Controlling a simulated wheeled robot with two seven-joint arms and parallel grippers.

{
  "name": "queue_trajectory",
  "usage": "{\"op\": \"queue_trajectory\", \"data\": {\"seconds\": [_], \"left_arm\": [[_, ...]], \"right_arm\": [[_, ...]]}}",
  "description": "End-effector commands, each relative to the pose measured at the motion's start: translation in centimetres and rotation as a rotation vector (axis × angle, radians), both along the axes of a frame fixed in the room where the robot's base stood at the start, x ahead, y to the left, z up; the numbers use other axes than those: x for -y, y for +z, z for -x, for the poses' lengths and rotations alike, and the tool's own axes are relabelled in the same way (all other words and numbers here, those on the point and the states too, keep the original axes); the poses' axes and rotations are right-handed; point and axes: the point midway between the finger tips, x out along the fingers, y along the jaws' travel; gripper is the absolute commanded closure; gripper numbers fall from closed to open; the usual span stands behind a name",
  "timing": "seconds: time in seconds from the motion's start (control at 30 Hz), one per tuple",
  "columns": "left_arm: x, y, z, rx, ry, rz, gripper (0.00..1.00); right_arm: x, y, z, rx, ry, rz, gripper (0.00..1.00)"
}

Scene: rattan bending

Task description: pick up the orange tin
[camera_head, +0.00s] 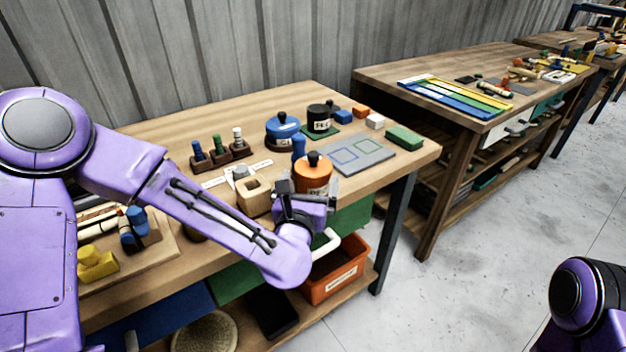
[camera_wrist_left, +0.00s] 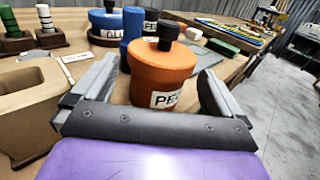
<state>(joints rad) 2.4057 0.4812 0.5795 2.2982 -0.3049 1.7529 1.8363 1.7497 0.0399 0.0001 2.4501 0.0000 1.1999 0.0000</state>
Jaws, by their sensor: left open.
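The orange tin (camera_head: 313,172) stands upright on the near workbench, with a black knob on its lid and a white label partly hidden. In the left wrist view the orange tin (camera_wrist_left: 163,75) sits between the two fingers. My left gripper (camera_head: 303,200) is open and in front of the tin; its fingers (camera_wrist_left: 155,88) reach along both sides of it, with a gap visible at the right. I cannot tell whether the left finger touches. My right arm shows only at the lower right; its gripper is out of view.
A blue tin (camera_head: 283,130) and a black tin (camera_head: 319,120) stand behind the orange tin. A blue cylinder (camera_head: 298,147) is close behind it. A wooden block with a hole (camera_head: 254,196) is at the left. A grey mat (camera_head: 353,154) lies at the right.

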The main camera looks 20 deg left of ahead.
Motion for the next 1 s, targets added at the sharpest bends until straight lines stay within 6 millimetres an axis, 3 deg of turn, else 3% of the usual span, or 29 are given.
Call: {"op": "queue_trajectory", "data": {"seconds": [0.1, 0.2, 0.47, 0.5, 0.63, 1.0], "left_arm": [[-0.1, 1.0, -2.2, 0.001, 0.003, -0.002, 0.0], [-0.4, 0.7, -3.7, 0.0, 0.004, -0.001, 0.0], [-0.6, 0.5, -4.3, 0.0, 0.005, -0.001, 0.0], [-0.6, 0.5, -4.3, 0.0, 0.005, -0.001, 0.06], [-0.6, 0.5, -4.2, 0.0, 0.005, -0.001, 0.49], [-0.6, 0.7, -4.2, 0.002, 0.005, 0.0, 0.49]], "right_arm": [[0.0, 1.4, 0.0, 0.0, 0.0, 0.0, 1.0], [0.0, 1.5, 0.0, 0.0, 0.0, 0.0, 1.0], [0.0, 1.5, 0.0, 0.0, 0.0, 0.0, 1.0], [0.0, 1.5, 0.0, 0.0, 0.0, 0.0, 1.0], [0.0, 1.5, 0.0, 0.0, 0.0, 0.0, 1.0], [0.0, 1.4, 0.0, 0.0, 0.0, 0.0, 1.0]]}}
